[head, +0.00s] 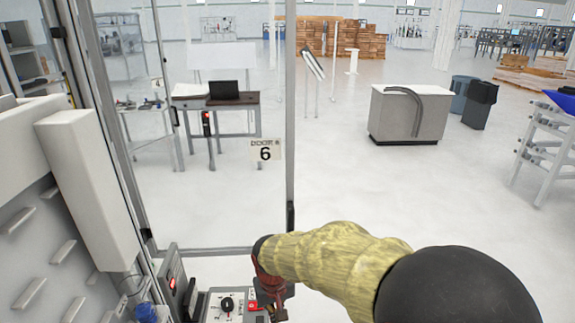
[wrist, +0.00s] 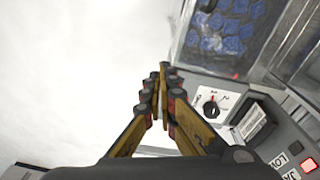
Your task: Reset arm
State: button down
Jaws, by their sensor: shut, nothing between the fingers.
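My gripper (wrist: 162,80) fills the lower middle of the wrist view. Its yellow and black fingers meet at the tips, with nothing between them. In the head view my arm, in a yellow sleeve, reaches from the lower right toward the lower middle. The gripper end (head: 270,290) hangs there beside a grey control panel (head: 228,293) with a black rotary knob. In the wrist view the same panel, with its knob (wrist: 211,107), lies just right of the fingers. The fingertips appear apart from it.
In the wrist view a bin of blue pieces (wrist: 225,32) is at the top right and a lit red button (wrist: 309,165) at the lower right. In the head view a glass panel with a "6" sign (head: 265,150) stands ahead. Open floor lies beyond, with a grey counter (head: 408,115).

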jog(key=s+d+r+m+t+b, duration=0.1)
jog(key=s+d+r+t+b, duration=0.1)
jog(key=s+d+r, duration=0.4)
jog(key=s+d+r+m+t+b, duration=0.2)
jog(key=s+d+r, duration=0.5)
jog(key=s+d, duration=0.7)
jog(key=shift+s+d+r+b, duration=0.15)
jog(key=shift+d+b, duration=0.65)
jog(key=shift+d, duration=0.25)
